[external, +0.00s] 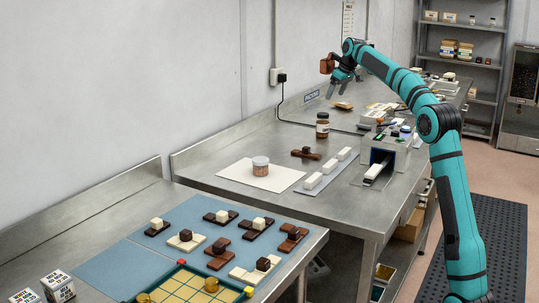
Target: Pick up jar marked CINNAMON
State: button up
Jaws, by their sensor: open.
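A brown jar (322,125) with a pale label stands upright on the steel bench, near the wall. A clear jar (260,166) with reddish-brown contents and a pale lid stands upright on a cream sheet nearer the camera. The writing on both jars is too small to read, so I cannot tell which is marked CINNAMON. My gripper (337,93) is open, its fingers pointing down, above and beyond the brown jar and apart from it. A small brown block-like shape (327,63) shows beside my gripper; I cannot tell what it is.
White blocks (328,166) lie in a row on a grey strip. A brown piece (305,153) lies near the brown jar. A boxy machine (388,150) stands to the right. The near table has a blue mat (92,274) with several dark and white pieces.

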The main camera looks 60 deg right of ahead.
aim_at(322, 123)
jog(key=x, duration=1.6)
jog(key=shift+w+f, duration=0.15)
jog(key=shift+f, duration=0.2)
jog(key=shift+c, duration=0.4)
jog(key=c, duration=1.1)
jog(key=shift+c, duration=0.2)
jog(key=shift+r, duration=0.1)
